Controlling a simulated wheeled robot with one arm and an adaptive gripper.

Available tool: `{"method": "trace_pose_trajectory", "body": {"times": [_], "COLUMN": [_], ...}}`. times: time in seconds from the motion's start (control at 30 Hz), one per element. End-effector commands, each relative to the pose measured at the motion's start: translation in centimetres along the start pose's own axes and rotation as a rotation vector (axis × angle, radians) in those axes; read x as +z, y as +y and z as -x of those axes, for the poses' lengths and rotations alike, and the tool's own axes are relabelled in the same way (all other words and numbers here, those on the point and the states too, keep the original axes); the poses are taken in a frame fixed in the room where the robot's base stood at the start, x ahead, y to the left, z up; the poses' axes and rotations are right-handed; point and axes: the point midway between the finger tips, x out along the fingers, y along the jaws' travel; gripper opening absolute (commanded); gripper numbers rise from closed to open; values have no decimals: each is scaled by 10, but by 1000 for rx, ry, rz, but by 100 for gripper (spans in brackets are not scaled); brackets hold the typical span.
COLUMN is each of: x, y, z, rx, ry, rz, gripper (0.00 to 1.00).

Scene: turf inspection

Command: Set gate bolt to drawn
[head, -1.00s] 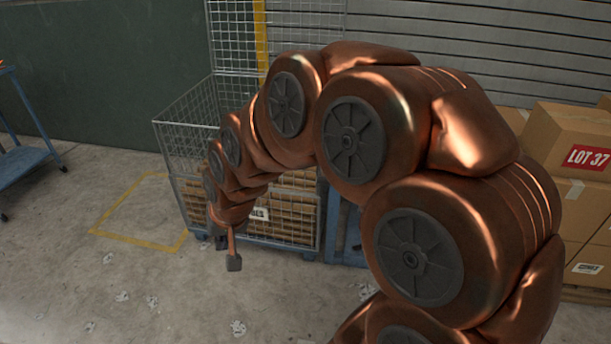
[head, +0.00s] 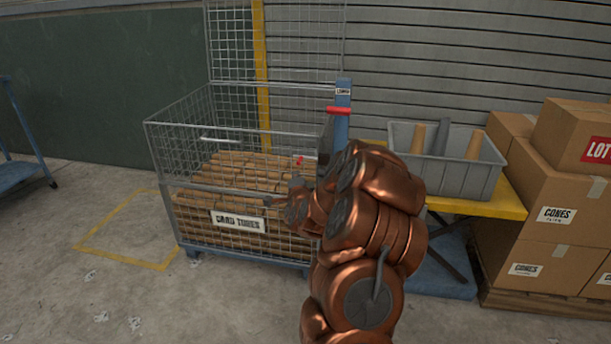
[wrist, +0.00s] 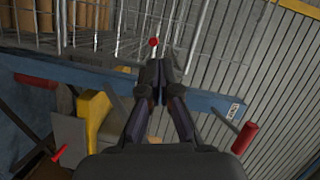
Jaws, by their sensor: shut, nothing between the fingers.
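A small red knob (head: 299,160), which looks like the gate bolt's handle, is at the upper right of the wire cage's front. It also shows in the wrist view (wrist: 153,42), just beyond my fingertips. The bolt's rod is too small to make out, so I cannot tell its position. My gripper (wrist: 157,76) is shut and empty, with its fingers pointing toward the knob. A small gap shows between them in the picture. In the head view my arm's end is by the cage's right front corner, partly hidden by my arm.
The wire cage (head: 160,150) holds card tubes. A blue post (head: 342,130) with a red handle (head: 338,110) stands close at its right. A grey bin (head: 462,178) sits on a yellow-topped table, with boxes (head: 550,215) further right.

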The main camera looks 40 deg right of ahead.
Motion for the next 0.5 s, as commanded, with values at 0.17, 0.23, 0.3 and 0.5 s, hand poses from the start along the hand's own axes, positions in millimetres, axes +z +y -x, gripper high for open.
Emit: {"method": "trace_pose_trajectory", "body": {"times": [0.17,0.23,0.3,0.5], "x": [-26,-29,-30,-29], "y": [19,19,19,18], "z": [-7,-8,-8,-8], "rx": [-35,-40,-42,-41], "ry": [76,85,87,85], "rz": [-42,-47,-48,-47], "gripper": [0,0,0,0]}}
